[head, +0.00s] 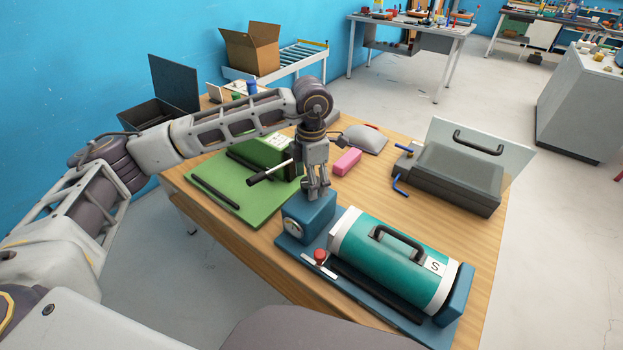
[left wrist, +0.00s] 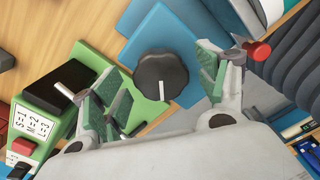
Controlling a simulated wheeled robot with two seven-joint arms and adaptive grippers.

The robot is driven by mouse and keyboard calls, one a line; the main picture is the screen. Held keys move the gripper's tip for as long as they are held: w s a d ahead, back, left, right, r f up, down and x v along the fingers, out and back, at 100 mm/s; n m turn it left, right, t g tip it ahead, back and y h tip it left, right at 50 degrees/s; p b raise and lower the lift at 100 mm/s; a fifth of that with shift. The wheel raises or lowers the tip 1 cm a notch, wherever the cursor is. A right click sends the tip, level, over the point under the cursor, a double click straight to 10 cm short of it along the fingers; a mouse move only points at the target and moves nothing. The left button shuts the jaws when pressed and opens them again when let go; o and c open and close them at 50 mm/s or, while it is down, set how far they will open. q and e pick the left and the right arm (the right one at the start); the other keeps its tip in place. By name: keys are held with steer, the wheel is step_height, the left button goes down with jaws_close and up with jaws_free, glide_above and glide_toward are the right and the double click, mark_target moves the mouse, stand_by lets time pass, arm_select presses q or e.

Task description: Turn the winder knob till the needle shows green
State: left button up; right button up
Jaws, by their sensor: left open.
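The blue winder box (head: 315,222) stands at the left end of a blue base on the table. A round gauge (head: 292,229) is on its front face; the needle and its colour zone are too small to read. The black ribbed winder knob (left wrist: 161,74) shows on the box top in the left wrist view; in the head view my gripper hides it. My left gripper (head: 318,193) points down just above the box. In the left wrist view its green-padded fingers are open, one on each side of the knob, with gaps between. My right gripper is not in view.
A teal cylinder (head: 390,262) with a black handle and a red knob (head: 320,255) share the blue base. A green board (head: 228,190) with a black-handled lever lies left. A pink block (head: 347,161), grey bag (head: 365,138) and dark grey case (head: 450,177) lie behind.

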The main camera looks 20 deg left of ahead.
arm_select(q)
step_height(320, 180, up, 12)
stand_by(0.9)
stand_by(1.2)
